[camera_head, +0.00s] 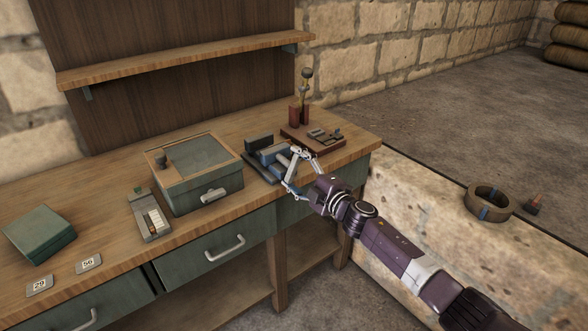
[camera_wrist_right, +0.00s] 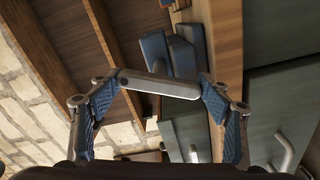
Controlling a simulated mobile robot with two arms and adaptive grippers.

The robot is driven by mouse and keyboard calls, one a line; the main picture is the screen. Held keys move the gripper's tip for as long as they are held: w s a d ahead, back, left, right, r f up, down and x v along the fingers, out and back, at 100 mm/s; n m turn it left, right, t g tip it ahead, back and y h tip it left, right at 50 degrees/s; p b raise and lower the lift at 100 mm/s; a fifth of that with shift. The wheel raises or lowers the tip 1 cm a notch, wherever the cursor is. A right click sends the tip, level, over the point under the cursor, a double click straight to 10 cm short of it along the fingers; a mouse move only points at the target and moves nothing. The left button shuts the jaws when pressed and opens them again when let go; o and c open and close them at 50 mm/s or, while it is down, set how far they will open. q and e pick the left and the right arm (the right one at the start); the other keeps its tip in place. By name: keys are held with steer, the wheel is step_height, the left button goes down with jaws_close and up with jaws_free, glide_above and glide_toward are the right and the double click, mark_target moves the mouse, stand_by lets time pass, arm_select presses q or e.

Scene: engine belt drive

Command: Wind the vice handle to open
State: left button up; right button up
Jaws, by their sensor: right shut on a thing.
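The blue vice (camera_head: 268,158) sits on the workbench near its right front edge, and part of it shows at the top of the right wrist view (camera_wrist_right: 182,52). The vice handle (camera_wrist_right: 160,84) is a grey metal bar with rounded ends, lying across the wrist view. My right gripper (camera_head: 298,167) is at the front of the vice. In the right wrist view its two fingers (camera_wrist_right: 162,86) are at the two ends of the bar, shut on it lengthwise. The vice's jaw gap is too small to judge. My left gripper is not in view.
A green box (camera_head: 205,178) stands left of the vice. A dark red board (camera_head: 325,145) with an upright brass-topped post is behind it at right. Drawer handles (camera_head: 225,250) jut from the bench front. A wooden shelf (camera_head: 190,62) hangs above. A ring (camera_head: 488,203) lies on the stone ledge.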

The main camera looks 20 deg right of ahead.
steer(key=shift+w+d+r, duration=0.1)
steer(key=shift+r, duration=0.25)
stand_by(0.3)
steer(key=o, duration=1.2)
steer(key=shift+w+f, duration=0.1)
steer(key=shift+f, duration=0.15)
steer(key=v, duration=1.2)
